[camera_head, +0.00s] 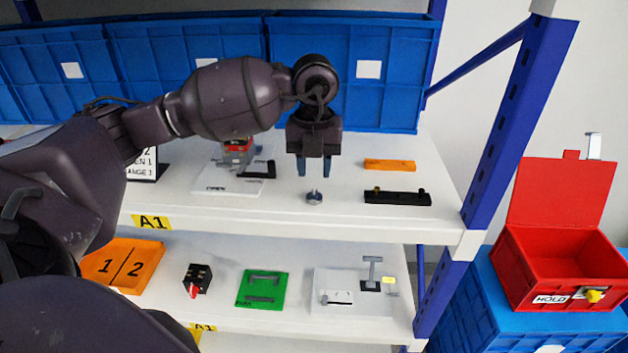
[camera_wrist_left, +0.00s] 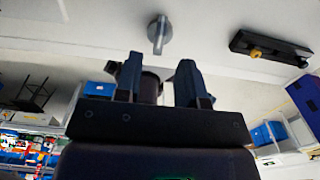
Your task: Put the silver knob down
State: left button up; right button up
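The silver knob (camera_head: 314,197) rests on the white upper shelf (camera_head: 260,212), near the front edge. My left gripper (camera_head: 314,172) is above the knob, with its two blue-grey fingers pointing down, spread apart and empty. In the left wrist view the knob (camera_wrist_left: 159,36) is a round silver disc with a raised grip bar, lying on the shelf beyond the fingertips of my left gripper (camera_wrist_left: 160,72). A gap shows between the knob and the fingers. My right gripper is not in view.
A black bar with a brass-coloured knob (camera_head: 410,198) and an orange bar (camera_head: 390,165) lie to the right. A white plate with a grey-red switch (camera_head: 232,185) stands to the left. Blue crates (camera_head: 345,100) line the back. Bare shelf surrounds the knob.

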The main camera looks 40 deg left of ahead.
aim_at(314, 192)
pick_arm(q)
notch_tip(314, 192, up, 7)
dwell(0.3)
dwell(0.5)
